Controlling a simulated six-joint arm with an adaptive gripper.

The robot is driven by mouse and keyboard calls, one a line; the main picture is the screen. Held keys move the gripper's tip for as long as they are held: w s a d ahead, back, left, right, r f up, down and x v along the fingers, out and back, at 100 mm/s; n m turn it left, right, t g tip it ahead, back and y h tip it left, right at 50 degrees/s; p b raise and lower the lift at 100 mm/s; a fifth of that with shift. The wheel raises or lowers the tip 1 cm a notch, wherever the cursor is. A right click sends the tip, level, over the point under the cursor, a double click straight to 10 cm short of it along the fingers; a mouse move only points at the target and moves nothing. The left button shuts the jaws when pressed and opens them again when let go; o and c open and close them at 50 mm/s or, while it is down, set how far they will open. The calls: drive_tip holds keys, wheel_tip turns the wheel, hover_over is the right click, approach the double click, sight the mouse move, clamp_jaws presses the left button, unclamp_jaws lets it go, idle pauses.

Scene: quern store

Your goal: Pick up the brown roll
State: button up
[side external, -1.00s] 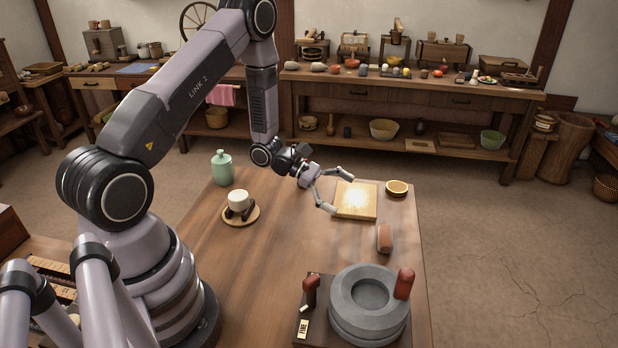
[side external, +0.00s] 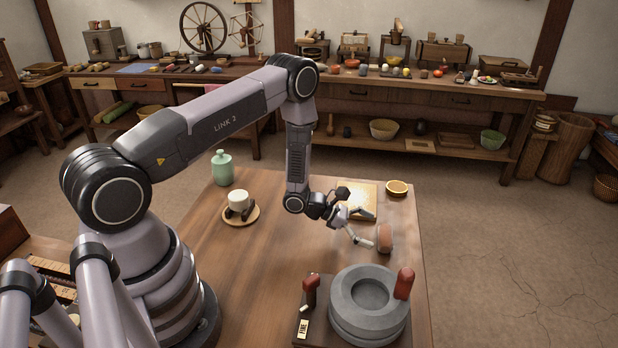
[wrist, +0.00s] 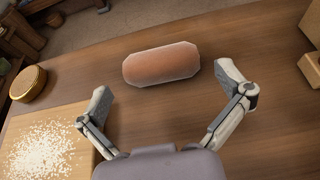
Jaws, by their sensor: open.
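The brown roll (side external: 385,238) lies on the table near its right edge in the side view. It is a short reddish-brown cylinder with paler ends. In the wrist view the roll (wrist: 161,63) lies ahead of my gripper, lengthwise across the view. My gripper (wrist: 164,88) is open and empty, its fingers spread wide with the roll just beyond the gap between the tips. In the side view my gripper (side external: 366,229) is low, close to the left of the roll. I cannot tell whether a finger touches it.
A board with pale grain (wrist: 20,145) lies beside the left finger. A round yellow-topped dish (side external: 397,188) stands behind the roll. A stone quern (side external: 368,305) with a red handle stands in front. A cup on a saucer (side external: 257,216) and a green jar (side external: 222,168) stand left.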

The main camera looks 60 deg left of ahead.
sight(381, 232)
drive_tip(key=x, duration=0.3)
drive_tip(key=shift+w+d, duration=0.3)
drive_tip(key=shift+w, duration=0.05)
drive_tip(key=c, duration=0.6)
drive_tip(key=shift+r, duration=0.1)
